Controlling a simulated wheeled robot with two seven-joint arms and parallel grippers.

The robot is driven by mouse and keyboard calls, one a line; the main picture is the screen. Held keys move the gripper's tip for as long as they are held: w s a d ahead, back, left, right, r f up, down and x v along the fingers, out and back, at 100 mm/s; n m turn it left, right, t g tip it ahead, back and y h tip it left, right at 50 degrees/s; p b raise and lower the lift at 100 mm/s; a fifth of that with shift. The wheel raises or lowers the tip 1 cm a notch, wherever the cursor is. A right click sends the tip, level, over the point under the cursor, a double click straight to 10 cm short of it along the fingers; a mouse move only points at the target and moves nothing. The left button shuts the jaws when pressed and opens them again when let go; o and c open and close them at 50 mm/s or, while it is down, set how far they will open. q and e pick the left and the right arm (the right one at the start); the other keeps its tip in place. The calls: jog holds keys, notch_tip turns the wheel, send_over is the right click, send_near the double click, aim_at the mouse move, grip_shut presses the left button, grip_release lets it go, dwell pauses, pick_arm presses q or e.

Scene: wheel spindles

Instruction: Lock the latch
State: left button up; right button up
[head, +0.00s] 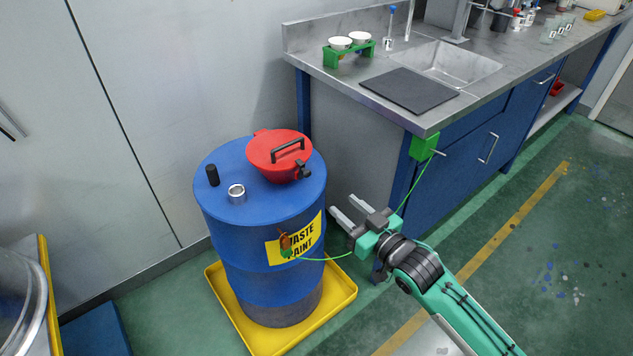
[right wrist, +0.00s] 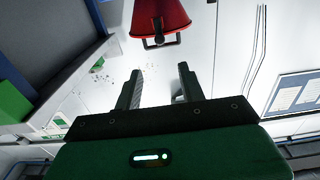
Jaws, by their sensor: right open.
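A red round lid (head: 277,152) with a dark handle (head: 288,151) sits on top of a blue drum (head: 250,250). A small dark latch (head: 303,171) is at the lid's front right edge; I cannot tell whether it is locked. In the right wrist view the red lid (right wrist: 160,15) is at the top, with a dark looped part (right wrist: 158,42) at its edge. My right gripper (head: 342,204) is open and empty, to the right of the drum and apart from it. In its wrist view its fingers (right wrist: 159,72) stand apart below the red lid. My left gripper is not in view.
The drum stands in a yellow tray (head: 345,290). A black cap (head: 212,175) and a metal ring (head: 236,193) are on its top. A green cable runs from a clip (head: 286,243) on the drum to a green box (head: 424,147) on the sink counter (head: 340,75).

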aim_at(309, 174)
jog(key=x, duration=1.1)
jog(key=shift+w+a+b, duration=0.2)
jog(key=shift+w+b, duration=0.1)
jog(key=shift+b, duration=0.1)
jog(key=shift+w+a, duration=0.25)
jog(key=shift+w, duration=0.1)
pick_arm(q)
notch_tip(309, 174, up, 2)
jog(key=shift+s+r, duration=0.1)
pick_arm(e)
grip_shut()
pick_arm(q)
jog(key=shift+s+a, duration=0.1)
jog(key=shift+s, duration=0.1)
